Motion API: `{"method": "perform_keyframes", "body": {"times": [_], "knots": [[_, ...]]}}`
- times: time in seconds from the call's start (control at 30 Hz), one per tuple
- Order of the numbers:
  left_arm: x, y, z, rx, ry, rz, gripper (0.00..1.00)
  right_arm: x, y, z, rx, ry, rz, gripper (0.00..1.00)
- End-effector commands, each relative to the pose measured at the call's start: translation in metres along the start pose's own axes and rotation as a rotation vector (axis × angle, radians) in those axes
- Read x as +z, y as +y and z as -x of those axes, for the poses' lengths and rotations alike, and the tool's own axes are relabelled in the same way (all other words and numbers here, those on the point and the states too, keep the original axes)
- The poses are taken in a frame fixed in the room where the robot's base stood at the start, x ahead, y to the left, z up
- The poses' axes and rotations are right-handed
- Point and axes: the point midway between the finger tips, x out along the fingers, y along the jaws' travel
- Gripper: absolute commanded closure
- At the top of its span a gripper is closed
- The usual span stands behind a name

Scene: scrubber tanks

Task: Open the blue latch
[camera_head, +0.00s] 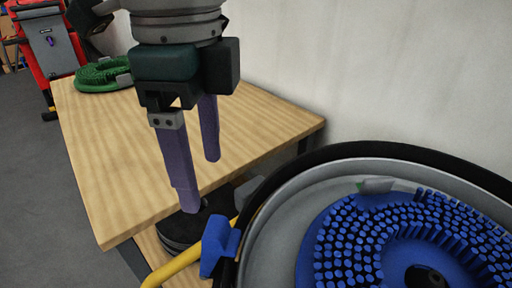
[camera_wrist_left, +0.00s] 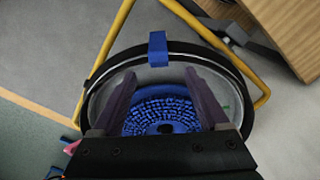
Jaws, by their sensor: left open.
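The blue latch (camera_head: 218,246) sits on the left rim of a round tank (camera_head: 262,205) at the lower right in the head view. It also shows at the top of the tank rim in the left wrist view (camera_wrist_left: 158,48). My left gripper (camera_head: 201,182) is open and empty, its purple fingers pointing down above and to the left of the latch, apart from it. In the left wrist view, the fingertips (camera_wrist_left: 160,76) lie on either side below the latch. My right gripper is not in view.
A blue bristle brush (camera_head: 375,245) lies inside the tank. A yellow tube (camera_head: 175,268) runs beside the latch. A wooden table (camera_head: 105,150) with a green brush (camera_head: 100,75) stands behind my gripper. A dark round object (camera_head: 180,232) sits below the table top. A red machine (camera_head: 45,45) stands far left.

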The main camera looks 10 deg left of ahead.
Motion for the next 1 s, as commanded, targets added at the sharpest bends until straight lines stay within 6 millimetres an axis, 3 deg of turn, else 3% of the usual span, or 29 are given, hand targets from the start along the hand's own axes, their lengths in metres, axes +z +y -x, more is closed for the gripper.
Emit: {"method": "perform_keyframes", "body": {"times": [0.3, 0.5, 0.87, 1.0], "knots": [[-0.002, 0.002, -0.057, 0.008, 0.003, -0.003, 0.22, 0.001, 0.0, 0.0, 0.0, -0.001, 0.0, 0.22], [-0.002, 0.002, -0.084, 0.004, 0.005, -0.005, 0.22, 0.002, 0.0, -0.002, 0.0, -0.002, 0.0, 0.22], [-0.003, 0.002, -0.091, 0.003, 0.007, -0.007, 0.22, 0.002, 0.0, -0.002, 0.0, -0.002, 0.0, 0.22], [-0.003, 0.002, -0.091, 0.003, 0.007, -0.007, 0.36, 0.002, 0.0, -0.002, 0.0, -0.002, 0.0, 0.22]]}}
